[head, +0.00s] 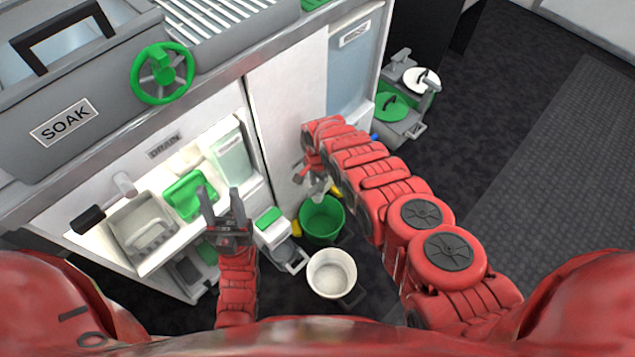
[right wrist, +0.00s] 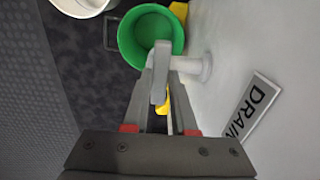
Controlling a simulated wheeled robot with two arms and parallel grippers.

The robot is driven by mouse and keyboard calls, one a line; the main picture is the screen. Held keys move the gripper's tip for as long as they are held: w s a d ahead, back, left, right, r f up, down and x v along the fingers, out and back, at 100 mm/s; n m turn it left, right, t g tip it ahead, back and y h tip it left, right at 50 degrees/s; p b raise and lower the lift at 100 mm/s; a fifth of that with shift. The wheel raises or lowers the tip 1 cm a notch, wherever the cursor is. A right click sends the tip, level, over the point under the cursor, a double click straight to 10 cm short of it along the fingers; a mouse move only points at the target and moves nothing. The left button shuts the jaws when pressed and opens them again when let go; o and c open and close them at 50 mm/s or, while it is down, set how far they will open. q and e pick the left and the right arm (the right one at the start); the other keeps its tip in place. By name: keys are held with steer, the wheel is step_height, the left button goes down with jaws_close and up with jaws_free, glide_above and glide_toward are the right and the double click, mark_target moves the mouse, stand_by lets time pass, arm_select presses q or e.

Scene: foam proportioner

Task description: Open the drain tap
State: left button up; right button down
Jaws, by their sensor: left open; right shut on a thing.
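The drain tap (right wrist: 190,66) is a pale grey fitting that sticks out of the white cabinet wall beside a DRAIN label (right wrist: 253,106). Its lever (right wrist: 160,75) lies between the fingers of my right gripper (right wrist: 163,100), which is shut on it. In the head view my right gripper (head: 312,172) is at the cabinet front, and the wrist hides most of the tap. A green bucket (right wrist: 150,30) stands on the floor below the tap. My left gripper (head: 224,203) is open and empty, in front of the open shelf bay.
A white bucket (head: 332,273) stands near the green bucket (head: 322,219). The shelf bay holds a grey basket (head: 142,226) and a green tub (head: 188,194). A green handwheel (head: 162,73) juts out above.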

steer(key=shift+n, duration=0.3)
steer(key=n, duration=0.8)
steer(key=shift+n, duration=0.3)
steer(key=n, duration=0.5)
steer(key=shift+b, duration=0.4)
steer(key=shift+n+b, duration=0.3)
steer(key=shift+n, duration=1.4)
steer(key=c, duration=0.7)
jaws_free()
